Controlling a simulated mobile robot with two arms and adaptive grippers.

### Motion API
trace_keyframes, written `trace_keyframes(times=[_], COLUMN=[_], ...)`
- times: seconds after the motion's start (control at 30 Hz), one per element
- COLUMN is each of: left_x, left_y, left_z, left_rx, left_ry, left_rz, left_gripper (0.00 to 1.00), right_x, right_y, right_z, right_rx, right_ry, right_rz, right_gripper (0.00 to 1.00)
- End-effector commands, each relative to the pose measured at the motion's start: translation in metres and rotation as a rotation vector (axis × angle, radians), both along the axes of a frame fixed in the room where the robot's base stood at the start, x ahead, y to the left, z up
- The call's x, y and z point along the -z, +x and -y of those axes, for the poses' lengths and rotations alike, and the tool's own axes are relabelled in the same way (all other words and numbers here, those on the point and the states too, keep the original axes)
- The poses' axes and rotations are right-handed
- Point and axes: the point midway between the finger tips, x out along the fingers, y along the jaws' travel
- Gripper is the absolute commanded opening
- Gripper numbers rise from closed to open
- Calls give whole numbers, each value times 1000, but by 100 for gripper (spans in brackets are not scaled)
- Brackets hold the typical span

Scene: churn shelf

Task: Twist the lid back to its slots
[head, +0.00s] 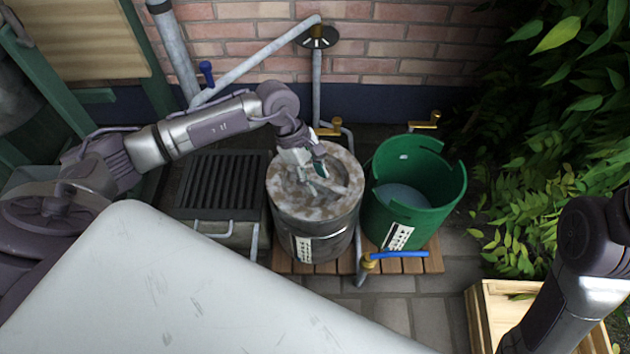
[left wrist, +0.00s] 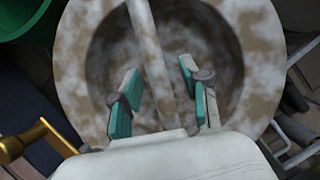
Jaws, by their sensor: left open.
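A round lid (head: 287,196), mottled white and rusty brown, sits on top of the grey bin (head: 325,240). Its straight raised bar (left wrist: 150,50) crosses the sunken middle in the left wrist view, where the lid (left wrist: 262,60) fills most of the picture. My left gripper (head: 316,166) is over the lid's middle. In the left wrist view, its teal-padded fingers (left wrist: 160,90) are open, one on each side of the bar, with gaps visible. The lid's slots cannot be made out. My right arm shows at the lower right, but its gripper is outside the view.
A green open bin (head: 415,195) with a notched rim stands right of the grey bin. A dark grated box (head: 222,185) stands to the left. Leafy plants (head: 560,130) and a wooden crate (head: 490,310) are at right.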

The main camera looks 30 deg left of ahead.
Motion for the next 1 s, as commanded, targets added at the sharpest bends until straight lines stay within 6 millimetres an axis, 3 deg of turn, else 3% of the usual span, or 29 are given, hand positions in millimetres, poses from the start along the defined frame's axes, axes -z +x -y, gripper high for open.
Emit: trace_keyframes(times=[0.33,0.6,1.0], left_x=[3,3,3], left_y=[0,0,0], left_z=[2,2,1], left_rx=[0,0,1], left_ry=[0,0,0], left_rz=[0,0,0], left_gripper=[46,1,0], right_x=[-1,-1,0], right_y=[-1,-1,-1], right_z=[0,0,0], right_rx=[1,0,0], right_ry=[0,-1,-1], right_rz=[5,5,4], right_gripper=[40,40,40])
